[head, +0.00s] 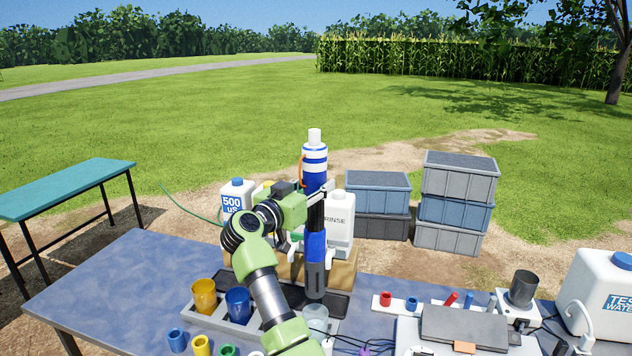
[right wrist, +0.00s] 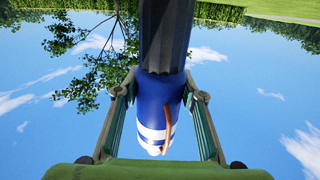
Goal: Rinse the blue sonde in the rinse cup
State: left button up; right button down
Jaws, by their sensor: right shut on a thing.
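The blue sonde (head: 315,246) is long and upright, with white bands and a white cap on top and a dark grey lower end. My right gripper (head: 318,192) is shut on its middle. In the right wrist view, the fingers (right wrist: 162,100) flank the sonde (right wrist: 160,105), with its orange bail on one side. A clear cup (head: 316,320), seemingly the rinse cup, stands on the table below the sonde. The sonde's tip overlaps the cup's rim in the head view; I cannot tell whether it is inside. My left gripper is not in view.
A yellow cup (head: 204,296) and a blue cup (head: 237,306) stand left of the clear cup, near my forearm. A white RINSE jug (head: 341,222) and a 500 uS jug (head: 236,196) stand behind. A dark grey case (head: 464,325) lies right. The table's left end is clear.

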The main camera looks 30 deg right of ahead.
aim_at(311, 210)
jog(key=shift+s+f+b, duration=0.1)
jog(key=shift+f+b, duration=0.1)
jog(key=shift+b, duration=0.1)
jog(key=shift+f, duration=2.4)
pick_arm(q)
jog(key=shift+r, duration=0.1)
pick_arm(e)
jog(key=shift+s+a, duration=0.1)
jog(key=shift+f, duration=0.2)
